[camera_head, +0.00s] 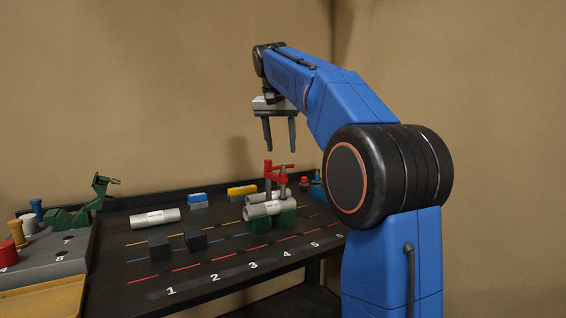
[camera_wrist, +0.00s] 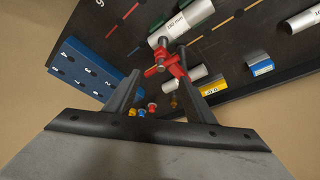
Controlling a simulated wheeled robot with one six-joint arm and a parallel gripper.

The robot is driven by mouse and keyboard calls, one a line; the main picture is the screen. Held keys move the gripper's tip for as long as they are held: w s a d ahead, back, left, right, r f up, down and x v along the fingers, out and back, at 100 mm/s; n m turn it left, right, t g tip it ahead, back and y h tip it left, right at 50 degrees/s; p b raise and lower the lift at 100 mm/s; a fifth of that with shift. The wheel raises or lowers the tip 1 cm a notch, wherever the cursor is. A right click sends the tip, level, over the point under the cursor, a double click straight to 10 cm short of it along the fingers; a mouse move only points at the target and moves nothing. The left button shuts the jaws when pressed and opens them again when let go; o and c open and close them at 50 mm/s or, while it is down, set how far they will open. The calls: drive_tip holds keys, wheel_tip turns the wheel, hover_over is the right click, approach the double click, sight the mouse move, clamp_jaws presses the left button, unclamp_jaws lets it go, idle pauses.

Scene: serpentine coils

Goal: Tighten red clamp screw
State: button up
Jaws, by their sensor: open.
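The red clamp (camera_head: 268,174) stands upright at a light grey pipe (camera_head: 257,210), which rests on green blocks (camera_head: 259,225). Its screw has a red crossbar handle (camera_head: 284,167) at the top. My gripper (camera_head: 279,148) is open and empty, pointing down just above the clamp, with a small gap below the fingertips. In the wrist view, the clamp (camera_wrist: 178,66) and its handle (camera_wrist: 156,69) appear between the open fingers of my gripper (camera_wrist: 160,60). The pipe (camera_wrist: 182,20) shows beyond it. I cannot tell how tight the screw is.
Another pipe (camera_head: 155,218) lies left on the dark numbered table (camera_head: 215,281), near black blocks (camera_head: 159,246). Blue (camera_head: 198,197) and yellow (camera_head: 241,190) blocks stand behind. A grey fixture with a green clamp (camera_head: 96,190) is at far left. Small coloured knobs (camera_head: 304,182) stand right of the red clamp.

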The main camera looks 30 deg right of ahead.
sight(283, 169)
drive_tip(key=x, duration=0.7)
